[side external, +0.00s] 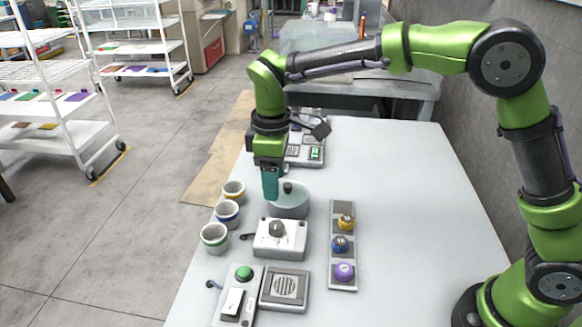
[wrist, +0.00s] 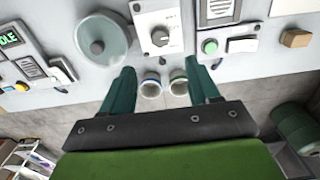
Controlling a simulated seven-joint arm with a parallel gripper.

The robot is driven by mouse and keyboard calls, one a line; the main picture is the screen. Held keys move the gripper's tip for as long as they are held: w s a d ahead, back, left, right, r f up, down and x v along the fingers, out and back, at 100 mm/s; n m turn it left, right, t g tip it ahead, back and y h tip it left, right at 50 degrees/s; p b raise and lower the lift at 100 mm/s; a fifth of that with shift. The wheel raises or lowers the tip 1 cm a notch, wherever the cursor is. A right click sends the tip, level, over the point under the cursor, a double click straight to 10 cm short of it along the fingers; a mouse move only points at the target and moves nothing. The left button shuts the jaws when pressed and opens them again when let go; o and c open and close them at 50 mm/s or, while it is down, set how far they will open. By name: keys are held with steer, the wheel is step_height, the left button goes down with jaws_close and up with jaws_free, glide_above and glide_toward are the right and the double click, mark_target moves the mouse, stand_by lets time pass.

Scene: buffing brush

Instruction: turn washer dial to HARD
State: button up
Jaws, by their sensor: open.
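The dial, a dark knob (side external: 276,229), sits on top of a white box (side external: 293,247) in the middle of the table. In the wrist view the knob (wrist: 160,38) is on the white panel (wrist: 171,16), with small markings too small to read, so its setting cannot be told. My gripper (side external: 270,196) points down beside the grey round lidded thing, behind the white box in the side view. Its teal fingers are spread with nothing between them in the wrist view (wrist: 161,80); the knob lies ahead of them, apart.
The round grey thing (side external: 288,204) with a dark knob stands close to my gripper. Cups (side external: 214,239) line the table's left edge. A tray (side external: 342,271) with coloured pieces lies right. A green-button box (side external: 243,273) and a grille box (side external: 284,289) sit in front. The right of the table is clear.

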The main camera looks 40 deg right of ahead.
mark_target(276, 225)
step_height(276, 225, down, 12)
steer(key=shift+f, duration=0.1)
stand_by(0.4)
steer(key=c, duration=1)
steer(key=shift+c, duration=0.2)
steer(key=m, duration=0.4)
steer(key=shift+m, duration=0.3)
steer(key=m, duration=0.4)
steer(key=shift+m, duration=0.3)
